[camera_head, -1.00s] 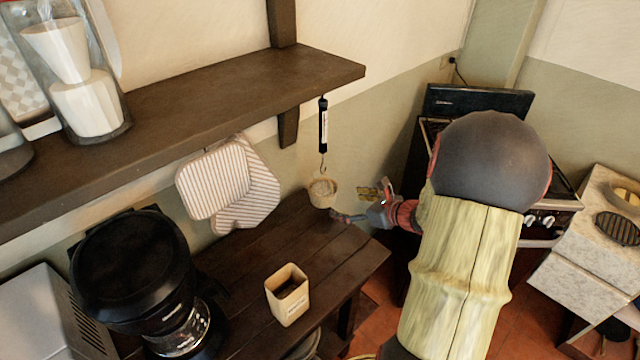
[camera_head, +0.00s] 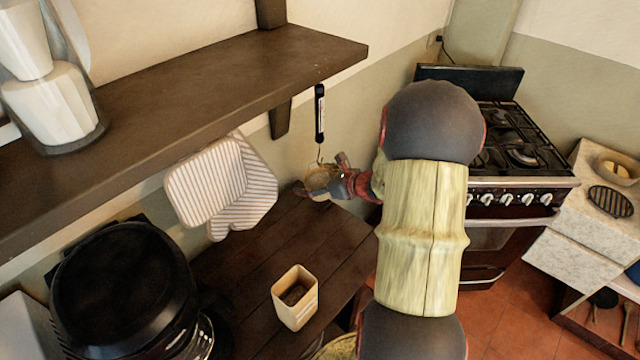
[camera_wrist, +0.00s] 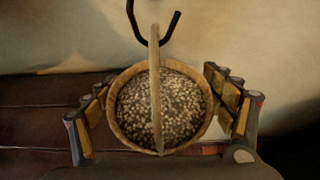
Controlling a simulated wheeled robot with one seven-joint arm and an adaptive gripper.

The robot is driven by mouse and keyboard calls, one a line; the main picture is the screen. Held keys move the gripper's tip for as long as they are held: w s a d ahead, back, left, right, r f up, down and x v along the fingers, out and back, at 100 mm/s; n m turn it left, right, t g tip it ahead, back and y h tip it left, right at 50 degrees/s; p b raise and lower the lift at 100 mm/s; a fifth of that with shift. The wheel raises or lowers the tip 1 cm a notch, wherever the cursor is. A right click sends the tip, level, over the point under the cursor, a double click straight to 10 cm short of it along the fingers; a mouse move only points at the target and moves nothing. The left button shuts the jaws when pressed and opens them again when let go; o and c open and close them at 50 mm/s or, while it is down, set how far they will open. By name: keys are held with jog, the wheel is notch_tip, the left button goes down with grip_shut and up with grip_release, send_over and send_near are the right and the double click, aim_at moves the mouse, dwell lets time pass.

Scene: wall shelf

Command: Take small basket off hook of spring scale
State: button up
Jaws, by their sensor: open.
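The small basket (camera_head: 318,180) hangs below the spring scale (camera_head: 320,112), which hangs under the shelf's right end. In the wrist view the round wooden basket (camera_wrist: 122,112) is filled with small speckled grains, and its upright handle (camera_wrist: 155,85) passes over the middle. The dark hook (camera_wrist: 152,25) is at the top of the handle. My gripper (camera_head: 325,178) is at the basket. In the wrist view my gripper (camera_wrist: 161,115) is open, with one finger on each side of the basket. The left finger is close to its wall; I cannot tell whether either finger touches it.
The wooden shelf (camera_head: 190,105) is above and left. Striped oven mitts (camera_head: 215,185) hang left of the basket. A dark table (camera_head: 240,250) below holds a square container (camera_head: 295,297) and a black coffee maker (camera_head: 120,290). A stove (camera_head: 505,190) stands at right.

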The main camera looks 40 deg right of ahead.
jog(key=shift+w+f, duration=0.25)
jog(key=shift+w, duration=0.25)
jog(key=c, duration=0.4)
jog(key=c, duration=1.1)
jog(key=shift+r, duration=0.1)
jog(key=shift+d+r+p, duration=0.15)
jog(key=shift+r+p, duration=0.3)
jog(key=shift+r, duration=0.15)
jog(key=shift+c, duration=0.3)
